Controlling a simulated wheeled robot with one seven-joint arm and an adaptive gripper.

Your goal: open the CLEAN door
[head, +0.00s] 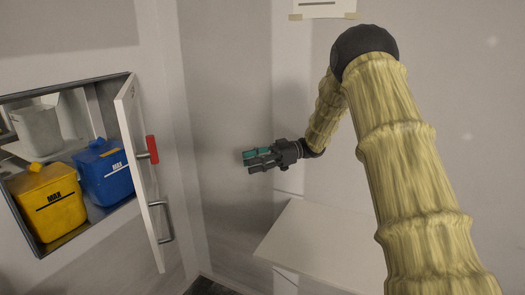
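A white hinged door (138,175) stands swung open at the left, at the right side of a wall hatch. It has a red handle (152,149) and a grey metal bar handle (161,222). No CLEAN label is readable on it from this view. My gripper (246,160) is to the right of the door, clear of it, pointing left. Its fingers have teal parts and hold nothing that I can see. The gap between the fingertips is too small to make out.
Inside the hatch (66,84) are a yellow container (50,205) marked MAX, a blue container (106,175) marked MAX and a grey-white bucket (37,130). A white shelf (325,245) juts out below my gripper. Open space lies between door and gripper.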

